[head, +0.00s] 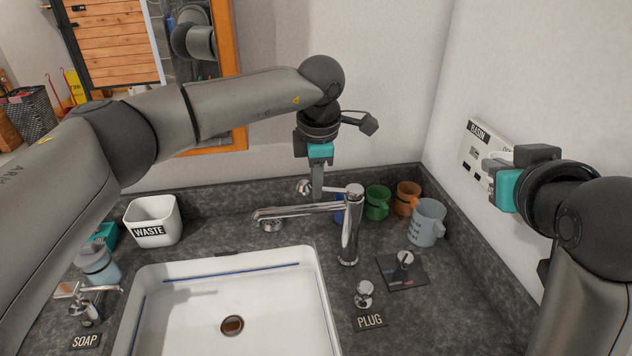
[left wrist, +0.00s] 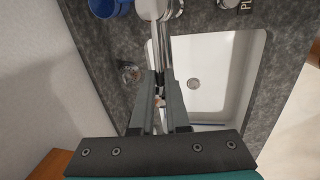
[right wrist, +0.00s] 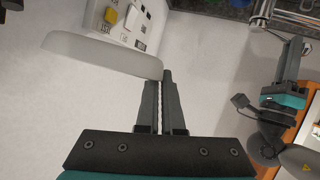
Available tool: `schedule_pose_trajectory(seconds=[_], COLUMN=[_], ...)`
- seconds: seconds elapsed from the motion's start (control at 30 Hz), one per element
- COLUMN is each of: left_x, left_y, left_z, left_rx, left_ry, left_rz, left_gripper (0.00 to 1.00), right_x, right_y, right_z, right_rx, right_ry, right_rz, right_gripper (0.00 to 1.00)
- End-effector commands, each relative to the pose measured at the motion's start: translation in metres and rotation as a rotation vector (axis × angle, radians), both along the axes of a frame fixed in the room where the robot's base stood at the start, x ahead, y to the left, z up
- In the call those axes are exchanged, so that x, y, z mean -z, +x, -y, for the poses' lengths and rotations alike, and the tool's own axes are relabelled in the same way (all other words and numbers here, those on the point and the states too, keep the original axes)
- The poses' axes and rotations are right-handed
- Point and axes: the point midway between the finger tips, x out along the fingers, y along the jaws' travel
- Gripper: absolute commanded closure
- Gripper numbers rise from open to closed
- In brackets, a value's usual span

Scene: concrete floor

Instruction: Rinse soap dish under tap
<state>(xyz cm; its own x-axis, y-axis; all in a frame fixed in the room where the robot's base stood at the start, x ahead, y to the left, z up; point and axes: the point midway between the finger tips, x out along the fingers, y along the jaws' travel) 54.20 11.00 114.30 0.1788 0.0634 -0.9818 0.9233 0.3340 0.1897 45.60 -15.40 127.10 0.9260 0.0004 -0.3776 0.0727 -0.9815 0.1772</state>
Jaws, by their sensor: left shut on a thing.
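The chrome tap (head: 348,235) stands behind the white basin (head: 190,320), its spout reaching left over the back rim. My left gripper (head: 317,195) points down at the tap's top lever and is shut on it; the left wrist view shows the fingers (left wrist: 160,95) around the thin chrome rod. My right gripper (head: 492,178) is raised by the right wall, away from the basin. In the right wrist view, a pale, rounded soap dish (right wrist: 100,55) is at its fingertips (right wrist: 162,85), its rim apparently pinched between them. No running water is visible.
A white WASTE bin (head: 153,222) stands back left, with a SOAP dispenser (head: 98,268) below it. Blue, green, orange and grey mugs (head: 427,222) are at the back right. A plug knob (head: 364,295) and a lever plate (head: 403,268) sit right of the basin.

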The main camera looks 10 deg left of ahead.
Motion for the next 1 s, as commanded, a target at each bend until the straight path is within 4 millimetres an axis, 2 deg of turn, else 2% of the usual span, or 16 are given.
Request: schedule_pose_trajectory(seconds=[0.17, 0.43, 0.7, 0.73, 0.93, 1.0], left_x=[0.002, -0.008, -0.007, -0.007, -0.008, -0.008], left_y=[-0.001, -0.001, -0.002, -0.002, -0.001, -0.001], left_z=[-0.005, -0.007, -0.007, -0.008, -0.007, -0.006], left_rx=[-0.008, -0.007, -0.008, -0.008, -0.007, -0.006], left_ry=[0.013, 0.103, 0.11, 0.11, 0.106, 0.105], left_rz=[-0.008, -0.045, -0.048, -0.048, -0.046, -0.044], left_gripper=[1.0, 1.0, 1.0, 0.83, 0.61, 0.56], right_x=[-0.001, -0.011, -0.01, -0.01, -0.01, -0.01], right_y=[0.0, 0.0, 0.0, 0.0, 0.0, 0.0], right_z=[0.0, 0.0, 0.0, 0.0, 0.0, 0.0], right_rx=[0.0, 0.0, 0.0, 0.0, 0.0, 0.0], right_ry=[0.0, 0.0, 0.0, 0.0, 0.0, 0.0], right_rz=[0.001, 0.001, 0.001, 0.001, 0.001, 0.001], right_gripper=[1.0, 1.0, 1.0, 1.0, 1.0, 1.0])
